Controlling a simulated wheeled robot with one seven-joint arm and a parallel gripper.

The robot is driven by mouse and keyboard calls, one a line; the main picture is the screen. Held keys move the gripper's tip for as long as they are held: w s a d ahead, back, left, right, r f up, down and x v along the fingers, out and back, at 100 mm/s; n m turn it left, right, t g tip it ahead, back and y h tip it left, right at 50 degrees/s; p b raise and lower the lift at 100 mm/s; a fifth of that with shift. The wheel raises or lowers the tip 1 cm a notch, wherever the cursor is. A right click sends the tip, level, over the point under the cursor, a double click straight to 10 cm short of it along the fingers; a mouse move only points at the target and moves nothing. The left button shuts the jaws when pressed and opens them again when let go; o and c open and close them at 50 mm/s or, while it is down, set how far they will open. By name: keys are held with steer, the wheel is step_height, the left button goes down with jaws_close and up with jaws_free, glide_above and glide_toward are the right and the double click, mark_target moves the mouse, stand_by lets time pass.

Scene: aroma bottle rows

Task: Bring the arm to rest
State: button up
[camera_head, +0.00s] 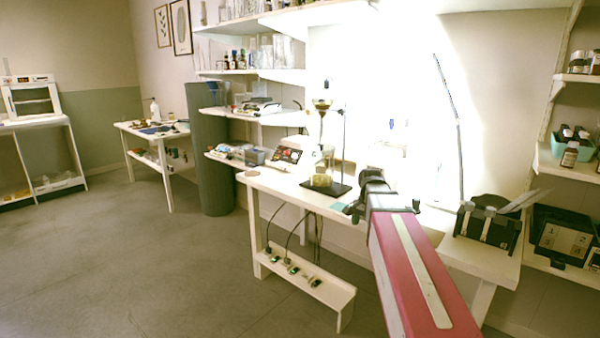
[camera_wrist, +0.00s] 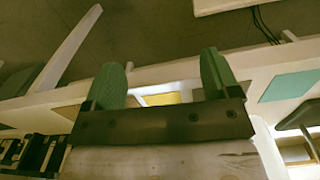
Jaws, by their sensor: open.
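My arm reaches forward from the lower right in the head view, its red link over the white work table (camera_head: 280,187). In the wrist view my gripper (camera_wrist: 163,78) shows two green finger pads set well apart. The gap between them is empty and the gripper is open. In the head view the fingers are mostly hidden by my own wrist, near the table's front edge.
A stand with a flask (camera_head: 320,168) is just left of my wrist. A black box (camera_head: 487,225) stands on the right part of the table. Shelves with small bottles (camera_head: 569,155) are at far right. A low shelf (camera_head: 305,283) is below. The floor at left is clear.

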steer(key=s+a+f+n, duration=0.2)
steer(key=s+f+n, duration=0.2)
steer(key=s+f, duration=0.3)
steer(key=s+a+f+n, duration=0.3)
steer(key=s+f+n, duration=0.2)
steer(key=f, duration=0.7)
steer(key=s, duration=0.2)
steer(key=shift+s+f, duration=0.25)
steer(key=shift+s, duration=0.05)
